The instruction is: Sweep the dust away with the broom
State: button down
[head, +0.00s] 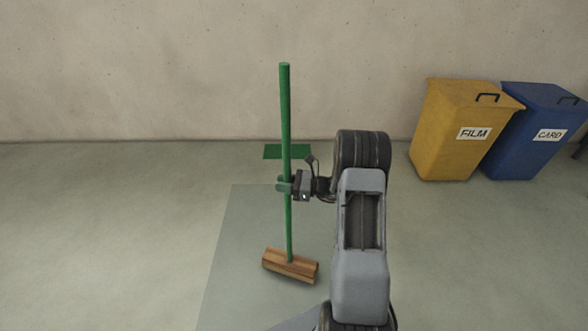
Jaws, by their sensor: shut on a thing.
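The broom stands nearly upright in the head view, with a green handle (286,120) and a brown wooden head (290,265) at the bottom. My gripper (286,186) is shut on the green handle, around its middle. The broom head is over a paler, greyish patch of floor (235,240); I cannot tell if it touches the floor. I cannot make out any dust in this view. My arm comes in from the right of the broom and hides part of the floor.
A small green rectangle (275,152) lies on the floor by the wall, behind the handle. A yellow bin marked FILM (455,145) and a blue bin marked CARD (525,155) stand against the wall at right. The floor at left is clear.

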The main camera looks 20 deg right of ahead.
jog(key=shift+r+p, duration=1.65)
jog(key=shift+r, duration=0.85)
